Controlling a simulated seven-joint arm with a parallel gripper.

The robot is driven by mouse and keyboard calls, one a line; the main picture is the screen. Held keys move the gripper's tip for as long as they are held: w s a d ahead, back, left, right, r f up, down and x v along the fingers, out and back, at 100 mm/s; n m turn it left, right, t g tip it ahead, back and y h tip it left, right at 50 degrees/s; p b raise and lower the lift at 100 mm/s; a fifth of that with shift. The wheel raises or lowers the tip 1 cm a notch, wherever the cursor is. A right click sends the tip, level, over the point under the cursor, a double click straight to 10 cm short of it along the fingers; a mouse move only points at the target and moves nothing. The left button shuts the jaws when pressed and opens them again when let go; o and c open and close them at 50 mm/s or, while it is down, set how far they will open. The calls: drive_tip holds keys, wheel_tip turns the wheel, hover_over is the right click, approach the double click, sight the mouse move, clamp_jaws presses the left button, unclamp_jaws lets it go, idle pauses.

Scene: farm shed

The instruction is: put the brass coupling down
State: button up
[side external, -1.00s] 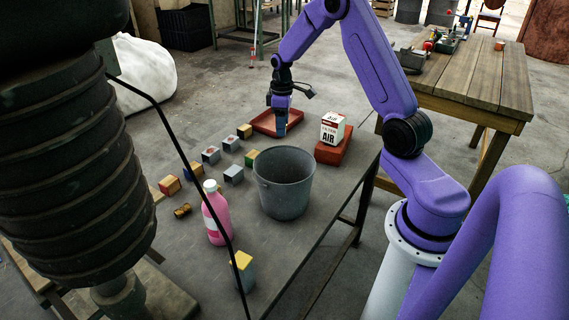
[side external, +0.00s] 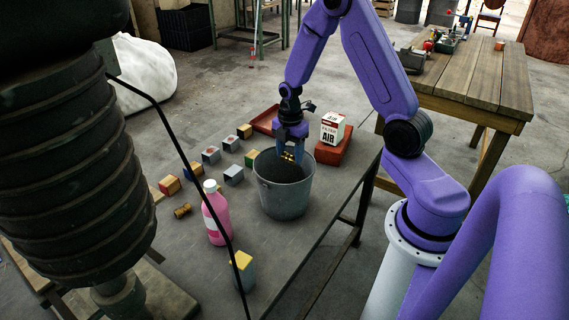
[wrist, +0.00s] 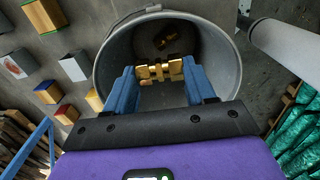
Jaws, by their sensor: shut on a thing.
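My gripper (side external: 290,156) is shut on a brass coupling (wrist: 158,73), which is held crosswise between the blue fingers in the wrist view. The coupling shows as a small gold piece over the bucket's mouth in the side view. The grey metal bucket (side external: 284,197) stands upright on the table, and its rim (wrist: 108,50) surrounds the coupling in the wrist view. Another brass-coloured piece (wrist: 166,39) lies inside the bucket. A second brass coupling (side external: 182,210) lies on the table near the pink bottle.
A pink bottle (side external: 215,218) stands left of the bucket. Several small blocks, including a grey one (side external: 233,175), are spread to its left. A white AIR box (side external: 333,128) sits on a red block (side external: 331,153) behind right. A red tray (side external: 263,122) lies behind.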

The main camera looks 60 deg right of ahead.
drive_tip(key=shift+f, duration=5.4)
drive_tip(key=shift+f, duration=0.6)
drive_tip(key=o, duration=1.1)
drive_tip(key=shift+c, duration=0.2)
drive_tip(key=shift+r, duration=0.15)
